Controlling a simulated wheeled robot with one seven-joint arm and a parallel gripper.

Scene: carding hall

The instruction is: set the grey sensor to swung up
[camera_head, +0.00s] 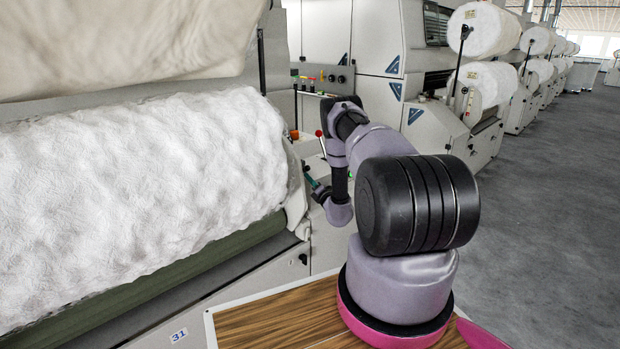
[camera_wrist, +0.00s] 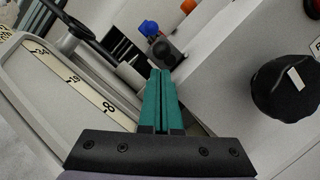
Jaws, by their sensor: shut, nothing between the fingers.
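My gripper (camera_wrist: 160,75) has teal fingers, shut together and empty. In the wrist view its tips are just below a dark grey rounded part (camera_wrist: 163,51) with a blue knob (camera_wrist: 149,28), close to it; contact cannot be told. This part may be the grey sensor, but I cannot tell for certain, nor read its swing position. In the head view a little of my gripper's teal (camera_head: 310,182) shows beside the machine, largely hidden by my arm. The sensor cannot be made out there.
A black knob (camera_wrist: 286,91) is on the pale panel at right. A numbered scale strip (camera_wrist: 70,77) lies at left. The head view shows a white fibre roll (camera_head: 150,190), a red-balled lever (camera_head: 320,134) and a clear floor aisle (camera_head: 550,210) at right.

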